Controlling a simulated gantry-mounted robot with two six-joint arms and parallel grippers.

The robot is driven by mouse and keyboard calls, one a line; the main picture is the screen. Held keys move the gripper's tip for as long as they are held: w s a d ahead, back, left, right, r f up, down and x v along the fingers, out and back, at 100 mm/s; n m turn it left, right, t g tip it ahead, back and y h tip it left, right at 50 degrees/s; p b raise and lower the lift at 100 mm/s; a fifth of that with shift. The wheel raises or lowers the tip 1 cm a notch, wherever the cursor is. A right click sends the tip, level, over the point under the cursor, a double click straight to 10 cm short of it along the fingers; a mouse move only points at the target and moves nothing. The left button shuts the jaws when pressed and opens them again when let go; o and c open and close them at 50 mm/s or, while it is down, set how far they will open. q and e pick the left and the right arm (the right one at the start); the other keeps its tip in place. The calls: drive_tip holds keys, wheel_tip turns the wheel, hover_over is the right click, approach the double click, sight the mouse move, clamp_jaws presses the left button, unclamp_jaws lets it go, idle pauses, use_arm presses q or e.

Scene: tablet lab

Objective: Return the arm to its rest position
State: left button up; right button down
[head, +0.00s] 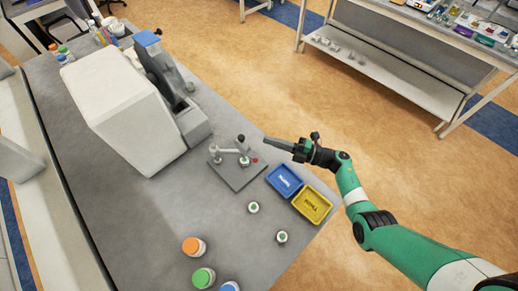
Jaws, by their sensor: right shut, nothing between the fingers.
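My right arm, green and black, comes in from the lower right. Its right gripper (272,142) is shut and empty. It points left and shows above the blue tray and beside the small grey device, near the bench's right edge. I see nothing held between the fingers. My left gripper is not in this view.
The grey bench (140,215) carries a large white machine (125,105), a small grey device (236,170), a blue tray (284,181) and a yellow tray (312,204). Capped bottles, such as the orange-capped one (194,247), stand in front. Open floor (370,130) lies right.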

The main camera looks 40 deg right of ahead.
drive_tip(key=shift+s+d, duration=0.25)
drive_tip(key=shift+d, duration=0.8)
